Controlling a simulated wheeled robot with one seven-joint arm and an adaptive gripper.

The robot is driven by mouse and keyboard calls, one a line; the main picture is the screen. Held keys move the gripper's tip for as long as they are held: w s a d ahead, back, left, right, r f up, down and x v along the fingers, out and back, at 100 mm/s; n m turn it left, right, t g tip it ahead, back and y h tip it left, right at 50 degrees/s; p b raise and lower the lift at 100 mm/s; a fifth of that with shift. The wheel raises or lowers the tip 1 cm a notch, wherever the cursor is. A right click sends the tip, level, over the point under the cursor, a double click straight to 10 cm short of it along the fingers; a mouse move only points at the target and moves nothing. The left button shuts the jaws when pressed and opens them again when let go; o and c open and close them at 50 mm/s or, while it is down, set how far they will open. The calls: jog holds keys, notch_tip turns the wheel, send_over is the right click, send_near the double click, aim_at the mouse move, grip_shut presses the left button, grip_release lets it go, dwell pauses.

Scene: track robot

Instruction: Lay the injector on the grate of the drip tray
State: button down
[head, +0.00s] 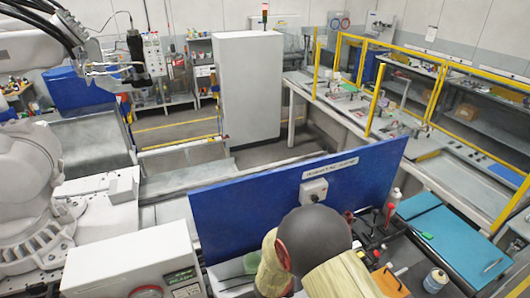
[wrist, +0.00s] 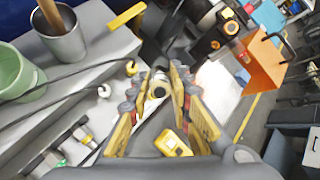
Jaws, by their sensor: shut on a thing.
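Most of the injector's body is hidden by the fingers or too small to make out. A yellow piece (wrist: 172,144) shows between the finger bases; I cannot tell whether it belongs to the injector. I cannot make out the drip tray or its grate in either view. In the head view I cannot make out the gripper's fingertips.
In the wrist view a metal cup (wrist: 62,42) holding a wooden handle and a green cup (wrist: 14,76) stand at left. Cables lie below them. An orange bracket (wrist: 252,62) is at right.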

jog(key=w+a+f+n+t+y+b, duration=0.2)
jog(key=w+f+n+y+b, duration=0.3)
jog(key=b, duration=1.3)
jog(key=w+d+f+h+b, duration=0.1)
jog(key=d+b, duration=0.5)
jog(key=b, duration=0.9)
notch_tip(320, 180, down, 2)
jog(key=shift+w+d+f, duration=0.1)
jog(key=shift+w+d, duration=0.3)
jog(key=shift+w, duration=0.1)
jog(key=shift+f, duration=0.1)
